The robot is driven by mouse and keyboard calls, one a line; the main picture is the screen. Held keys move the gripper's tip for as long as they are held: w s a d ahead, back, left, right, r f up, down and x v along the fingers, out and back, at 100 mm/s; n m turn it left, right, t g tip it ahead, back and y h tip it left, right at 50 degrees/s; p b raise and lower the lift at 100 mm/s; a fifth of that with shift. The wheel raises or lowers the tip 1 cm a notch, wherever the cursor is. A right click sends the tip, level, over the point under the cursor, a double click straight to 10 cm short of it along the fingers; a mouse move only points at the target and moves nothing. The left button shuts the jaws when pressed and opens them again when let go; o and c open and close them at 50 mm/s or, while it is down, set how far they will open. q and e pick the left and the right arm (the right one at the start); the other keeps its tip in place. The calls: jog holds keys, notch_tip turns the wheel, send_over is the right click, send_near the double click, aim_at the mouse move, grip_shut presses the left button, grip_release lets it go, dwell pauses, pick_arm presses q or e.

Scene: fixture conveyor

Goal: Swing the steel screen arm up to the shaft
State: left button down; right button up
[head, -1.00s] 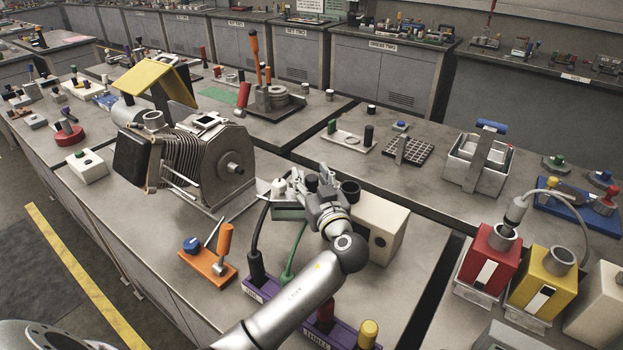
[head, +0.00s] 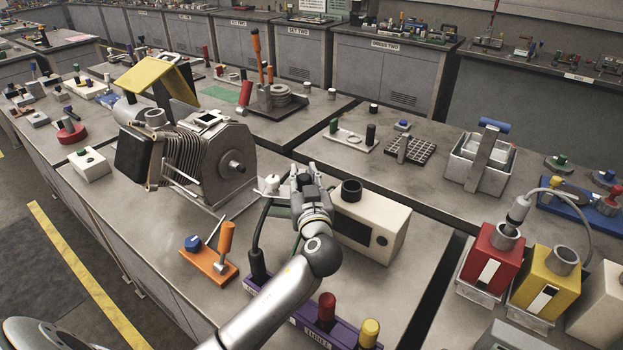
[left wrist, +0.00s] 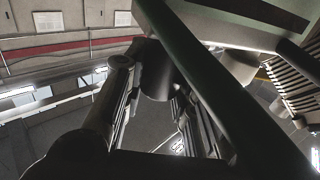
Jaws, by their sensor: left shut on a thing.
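The finned grey machine (head: 205,155) stands left of centre in the head view. Its short shaft (head: 237,167) sticks out of the round end face towards the right. A thin steel bar (head: 192,185) slants down along its front; I cannot tell for certain that this is the screen arm. My left gripper (head: 305,174) is to the right of the shaft, apart from it, and is shut on a dark cylindrical piece. That piece (left wrist: 156,80) shows between the fingers in the left wrist view; what it joins is hidden. My right gripper is not in view.
A beige box (head: 372,230) with a dark top socket stands just right of my gripper. A small pale fitting (head: 268,185) lies between gripper and machine. An orange base with upright handle (head: 208,265) and a purple cable block (head: 342,332) are in front. Bench is clear left of the orange base.

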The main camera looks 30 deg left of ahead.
aim_at(272, 178)
pick_arm(q)
jog(key=a+m+h, duration=0.1)
jog(key=s+a+m+t+h, duration=0.1)
jog(key=a+t+h, duration=0.1)
jog(key=shift+s+a+m+h, duration=0.35)
jog(key=shift+s+m+h, duration=0.05)
jog(key=shift+s+a+m+t+h+p, duration=0.2)
jog(key=shift+a+m+t+h+p, duration=0.2)
jog(key=shift+a+m+h, duration=0.35)
jog(key=shift+a, duration=1)
jog(key=c, duration=1.1)
grip_release()
jog(key=shift+s+a, duration=0.1)
jog(key=shift+c, duration=0.2)
jog(key=shift+h, duration=0.25)
